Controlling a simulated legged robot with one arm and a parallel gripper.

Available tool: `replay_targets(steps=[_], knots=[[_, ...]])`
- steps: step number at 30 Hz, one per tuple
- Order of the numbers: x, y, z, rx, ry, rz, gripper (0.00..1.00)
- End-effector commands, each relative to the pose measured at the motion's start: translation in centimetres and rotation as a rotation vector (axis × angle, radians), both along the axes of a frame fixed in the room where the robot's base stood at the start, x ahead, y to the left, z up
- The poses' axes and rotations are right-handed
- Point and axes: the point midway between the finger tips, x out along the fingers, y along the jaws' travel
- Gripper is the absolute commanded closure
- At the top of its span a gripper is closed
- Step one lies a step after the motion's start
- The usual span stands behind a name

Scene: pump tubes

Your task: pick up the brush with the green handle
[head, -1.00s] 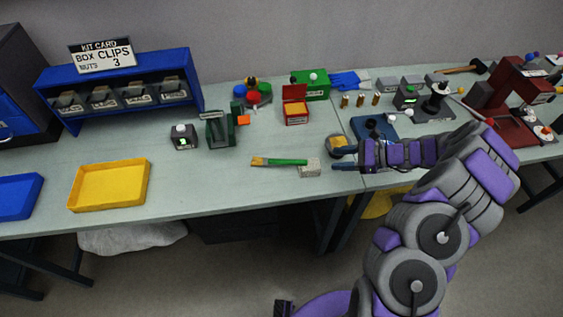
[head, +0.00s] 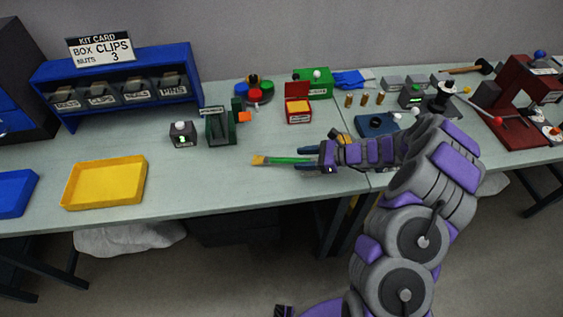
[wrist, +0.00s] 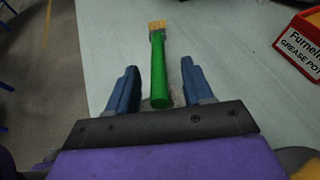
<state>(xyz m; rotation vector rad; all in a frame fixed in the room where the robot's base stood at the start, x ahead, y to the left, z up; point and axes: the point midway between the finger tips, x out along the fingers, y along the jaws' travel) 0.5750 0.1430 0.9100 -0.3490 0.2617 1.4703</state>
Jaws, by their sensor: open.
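The brush with the green handle (head: 288,160) lies on the grey-green table, its tan bristles pointing left in the head view. In the wrist view the green handle (wrist: 158,70) runs away from me, with the bristles at the far end. My gripper (head: 312,158) is low over the table at the handle's right end. In the wrist view my open gripper (wrist: 158,90) has one blue finger on each side of the handle, with gaps between. The light block at the handle end is mostly hidden by my gripper.
A green clamp-like stand (head: 222,125) and a yellow tray (head: 105,182) are to the left. The table front edge is close below.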

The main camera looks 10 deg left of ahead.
Motion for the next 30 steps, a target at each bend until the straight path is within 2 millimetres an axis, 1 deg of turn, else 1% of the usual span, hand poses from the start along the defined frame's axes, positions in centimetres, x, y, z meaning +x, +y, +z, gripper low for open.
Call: replay_targets(steps=[1, 3, 9, 25, 30], knots=[[0.01, 0.63, -0.39, 0.001, 0.002, 0.002, 0.49], [0.04, 1.00, -0.50, 0.001, 0.001, 0.001, 0.49], [0.07, 1.02, -0.42, 0.000, 0.001, 0.000, 0.49], [0.08, 0.99, -0.44, -0.001, 0.001, -0.001, 1.00], [0.08, 0.99, -0.44, -0.001, 0.001, -0.001, 1.00]])
